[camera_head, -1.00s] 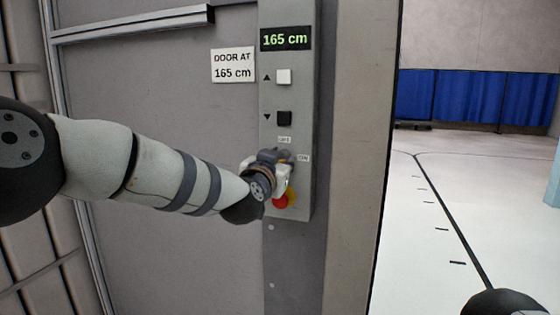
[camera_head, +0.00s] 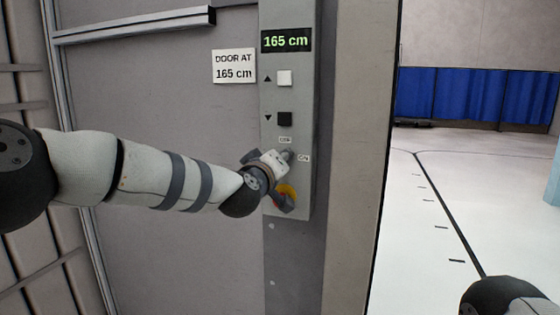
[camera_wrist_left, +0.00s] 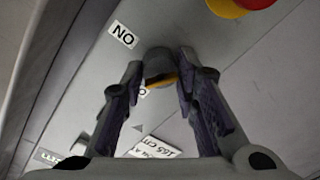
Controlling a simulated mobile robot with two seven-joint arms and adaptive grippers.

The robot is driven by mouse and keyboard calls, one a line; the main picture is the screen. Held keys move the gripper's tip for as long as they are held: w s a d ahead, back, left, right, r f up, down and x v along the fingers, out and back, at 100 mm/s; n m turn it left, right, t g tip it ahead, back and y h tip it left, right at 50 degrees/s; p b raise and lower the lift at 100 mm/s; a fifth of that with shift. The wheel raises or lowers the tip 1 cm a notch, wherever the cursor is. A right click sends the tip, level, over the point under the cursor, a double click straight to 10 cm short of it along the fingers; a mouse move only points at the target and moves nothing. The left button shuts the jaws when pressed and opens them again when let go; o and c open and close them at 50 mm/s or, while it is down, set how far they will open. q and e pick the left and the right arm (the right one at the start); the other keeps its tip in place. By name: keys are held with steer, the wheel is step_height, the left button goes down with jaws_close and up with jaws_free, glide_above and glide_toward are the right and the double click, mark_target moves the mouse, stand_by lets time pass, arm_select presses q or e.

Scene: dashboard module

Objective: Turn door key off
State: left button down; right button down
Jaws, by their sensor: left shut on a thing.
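The door key (camera_wrist_left: 160,66) is a dark round piece with a yellow-orange edge on the grey control panel (camera_head: 302,100). It shows between the fingertips in the left wrist view; in the head view the gripper hides it. My left gripper (camera_wrist_left: 161,72) is shut on the key, one finger on each side. In the head view the gripper (camera_head: 282,160) is against the panel below the OFF label (camera_head: 285,140) and beside the ON label (camera_head: 303,159). The ON label also shows in the wrist view (camera_wrist_left: 123,34). My right gripper is out of view.
A red and yellow stop button (camera_wrist_left: 238,5) sits close to the key, partly covered by the gripper in the head view. White (camera_head: 284,78) and black (camera_head: 285,119) buttons and a 165 cm display (camera_head: 286,41) are above. Open floor (camera_head: 435,210) lies right.

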arm_select(q)
steer(key=n, duration=0.2)
steer(key=shift+f+n, duration=0.2)
steer(key=shift+n, duration=0.1)
steer(key=shift+n+h+b, duration=0.3)
steer(key=shift+n, duration=1.5)
steer(key=shift+r, duration=0.1)
steer(key=c, duration=1.2)
jaws_free()
steer(key=shift+c, duration=0.2)
steer(key=v, duration=1.2)
steer(key=shift+r, duration=0.25)
